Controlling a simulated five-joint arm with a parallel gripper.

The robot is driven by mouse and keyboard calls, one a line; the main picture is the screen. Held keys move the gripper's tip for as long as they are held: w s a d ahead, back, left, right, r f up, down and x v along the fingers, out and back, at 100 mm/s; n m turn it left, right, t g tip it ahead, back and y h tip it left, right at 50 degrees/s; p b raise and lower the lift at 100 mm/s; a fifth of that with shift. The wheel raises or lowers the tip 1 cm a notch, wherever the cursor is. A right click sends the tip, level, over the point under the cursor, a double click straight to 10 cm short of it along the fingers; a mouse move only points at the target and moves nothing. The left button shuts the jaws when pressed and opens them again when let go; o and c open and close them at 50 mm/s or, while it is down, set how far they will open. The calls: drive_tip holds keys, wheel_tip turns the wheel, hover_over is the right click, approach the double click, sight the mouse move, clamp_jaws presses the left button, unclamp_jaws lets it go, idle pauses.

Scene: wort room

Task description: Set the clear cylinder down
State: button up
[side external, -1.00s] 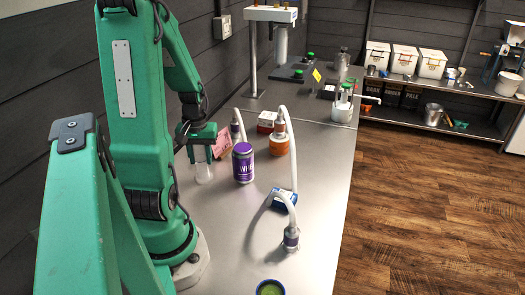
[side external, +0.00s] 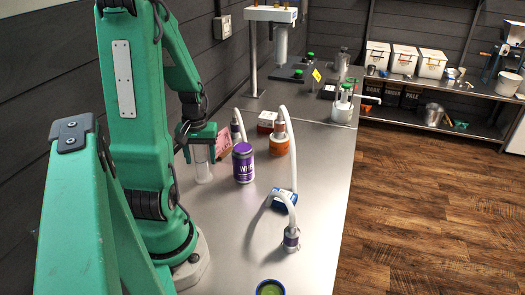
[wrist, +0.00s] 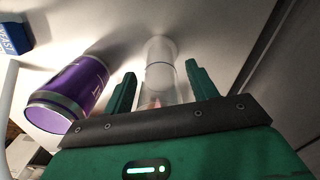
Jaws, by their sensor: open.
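The clear cylinder (side external: 201,166) stands upright on the steel bench, close to the base of my arm. It also shows in the wrist view (wrist: 160,62), between my fingers. My gripper (side external: 200,136) is at the cylinder's upper part, pointing down. In the wrist view my gripper (wrist: 158,80) is open, with one finger on each side of the cylinder and a gap visible beside it. The upper end of the cylinder is partly hidden by my gripper's body.
A purple can (side external: 243,163) stands just right of the cylinder; it is close in the wrist view (wrist: 70,92). An orange-banded vessel (side external: 279,142), a pink item (side external: 225,146) and a blue box (side external: 283,202) are nearby. The bench front (side external: 225,245) is mostly clear.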

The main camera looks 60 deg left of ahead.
wheel_tip(320, 180, up, 12)
idle(0.6)
drive_tip(key=shift+d, duration=0.1)
idle(0.4)
drive_tip(key=w+d+r+m+t, duration=0.2)
drive_tip(key=d+m, duration=0.2)
drive_tip(key=d, duration=0.4)
drive_tip(key=w+d+r+m+t, duration=0.1)
drive_tip(key=d+m, duration=0.3)
drive_tip(key=d, duration=0.4)
drive_tip(key=w+d+r+m+t, duration=0.2)
drive_tip(key=w+d+r+m, duration=0.1)
drive_tip(key=d, duration=0.6)
drive_tip(key=shift+w+r+m+t, duration=0.3)
drive_tip(key=shift+w+m, duration=0.15)
drive_tip(key=shift+m, duration=0.35)
drive_tip(key=shift+d, duration=0.1)
